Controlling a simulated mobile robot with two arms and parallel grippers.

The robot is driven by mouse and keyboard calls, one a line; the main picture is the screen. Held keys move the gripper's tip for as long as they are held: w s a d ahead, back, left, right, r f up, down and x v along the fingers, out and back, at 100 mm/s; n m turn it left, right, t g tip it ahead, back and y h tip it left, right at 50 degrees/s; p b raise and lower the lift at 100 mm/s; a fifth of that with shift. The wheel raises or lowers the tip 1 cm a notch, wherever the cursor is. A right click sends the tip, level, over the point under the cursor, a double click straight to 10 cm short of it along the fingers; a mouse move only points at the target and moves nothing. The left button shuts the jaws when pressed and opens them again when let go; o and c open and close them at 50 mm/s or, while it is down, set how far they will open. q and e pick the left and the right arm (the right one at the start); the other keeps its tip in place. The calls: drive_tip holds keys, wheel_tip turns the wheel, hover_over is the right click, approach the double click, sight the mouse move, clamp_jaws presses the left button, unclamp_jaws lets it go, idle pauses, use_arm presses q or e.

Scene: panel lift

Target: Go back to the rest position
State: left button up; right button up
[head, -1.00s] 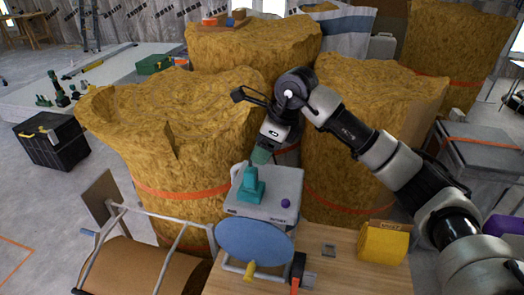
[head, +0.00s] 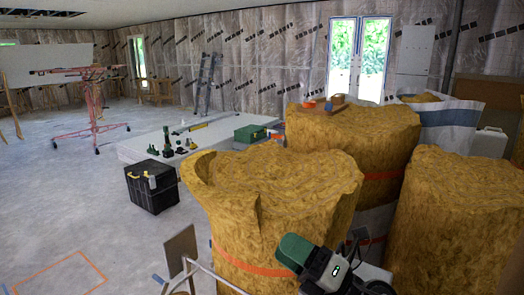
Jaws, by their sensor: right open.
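My right gripper (head: 354,240) is at the lower edge of the head view, in front of the large straw-coloured bags. Its dark fingers are small here and point upward, apart, with nothing seen between them. The wrist behind it is black and white with a dark green rounded end. My left gripper is not in view.
Large straw-coloured bags with orange bands stand close ahead; the front one (head: 275,190) is behind the wrist. A black toolbox (head: 151,187) stands left. A red panel lift (head: 95,105) is farther back. Open floor (head: 80,200) lies at the left.

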drive_tip(key=s+d+f+m+t+h, duration=0.25)
drive_tip(key=d+f+m+h, duration=0.6)
drive_tip(key=m, duration=0.65)
drive_tip(key=s+d+f+m+t+h, duration=0.25)
drive_tip(key=d+f+m+h, duration=0.5)
drive_tip(key=m+h, duration=0.65)
drive_tip(key=s+f+m+g+y, duration=0.1)
drive_tip(key=s+f+m+g, duration=0.2)
drive_tip(key=s+f+g, duration=0.55)
drive_tip(key=s+f+m+g+y, duration=0.25)
drive_tip(key=s+f, duration=0.25)
drive_tip(key=s, duration=0.7)
wheel_tip(320, 180, down, 25)
drive_tip(key=g, duration=0.2)
drive_tip(key=s+d+f+g+h, duration=0.1)
drive_tip(key=s+d+f, duration=0.1)
drive_tip(key=s+f, duration=1.4)
drive_tip(key=shift+s+d+f, duration=0.2)
drive_tip(key=shift+s, duration=0.1)
